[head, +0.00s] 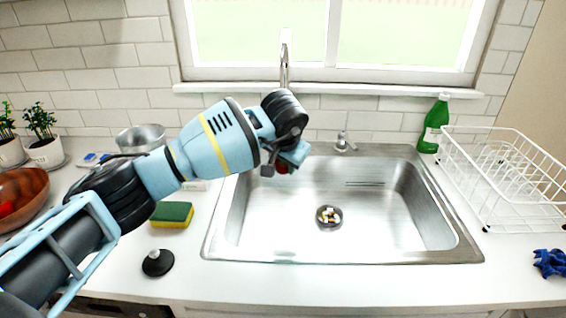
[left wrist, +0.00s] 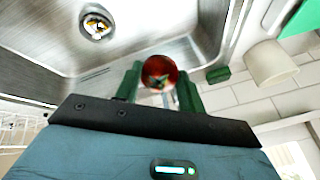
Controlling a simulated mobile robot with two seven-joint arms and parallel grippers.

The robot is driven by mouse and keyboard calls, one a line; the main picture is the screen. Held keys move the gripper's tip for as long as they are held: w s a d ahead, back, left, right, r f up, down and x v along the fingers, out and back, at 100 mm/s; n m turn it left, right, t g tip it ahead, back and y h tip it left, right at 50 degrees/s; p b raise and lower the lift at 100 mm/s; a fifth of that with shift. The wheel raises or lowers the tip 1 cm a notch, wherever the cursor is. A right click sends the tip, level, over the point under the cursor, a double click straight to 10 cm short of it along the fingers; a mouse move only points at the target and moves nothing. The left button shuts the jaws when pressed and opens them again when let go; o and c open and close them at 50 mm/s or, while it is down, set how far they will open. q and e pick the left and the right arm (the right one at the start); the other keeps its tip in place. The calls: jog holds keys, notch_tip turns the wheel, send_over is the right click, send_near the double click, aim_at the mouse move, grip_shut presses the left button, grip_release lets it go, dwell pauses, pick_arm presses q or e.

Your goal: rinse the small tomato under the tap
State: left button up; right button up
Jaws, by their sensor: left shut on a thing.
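The small red tomato (left wrist: 160,72) sits between the green fingers of my left gripper (left wrist: 160,84), which is shut on it. In the head view, a bit of the tomato (head: 282,168) shows below my left gripper (head: 285,165), over the back left part of the sink. The tap (head: 284,65) rises in front of the window. Its lower part is hidden behind my left wrist. I see no running water. The tap's handle (head: 344,142) stands to the right. My right gripper is not in view.
The steel sink (head: 375,248) has a drain (head: 328,216) with small pieces in it. A green bottle (head: 434,125) and a white dish rack (head: 482,185) stand to the right. A sponge (head: 172,214), a black stopper (head: 158,262) and a metal bowl (head: 142,138) are to the left.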

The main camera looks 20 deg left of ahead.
pick_arm(q)
jog(key=shift+d, duration=0.1)
jog(key=shift+w+d, duration=0.2)
jog(key=shift+d, duration=0.25)
jog(key=shift+a, duration=0.15)
dwell(0.5)
jog(key=shift+s+a, duration=0.2)
jog(key=shift+a, duration=0.25)
jog(key=shift+s, duration=0.1)
